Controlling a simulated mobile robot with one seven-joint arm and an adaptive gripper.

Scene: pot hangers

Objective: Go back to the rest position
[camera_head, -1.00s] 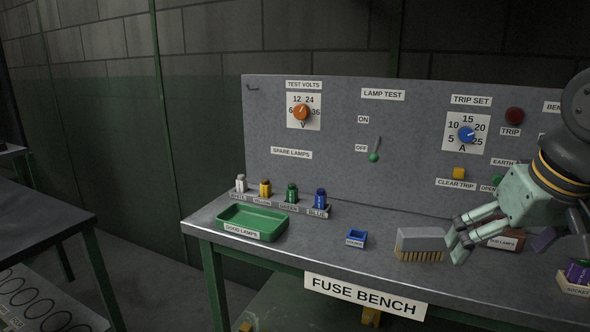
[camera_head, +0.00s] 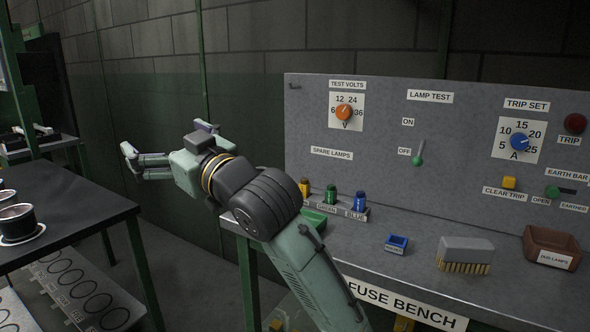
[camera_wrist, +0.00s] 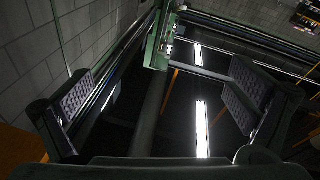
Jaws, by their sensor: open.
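My gripper (camera_head: 138,160) is open and empty in the head view. It hangs in the air left of the fuse bench (camera_head: 395,248), between it and the dark table at the left.
A dark table (camera_head: 75,205) with pots (camera_head: 17,220) stands at the left. The control panel (camera_head: 450,130) rises behind. Free floor shows between table and bench.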

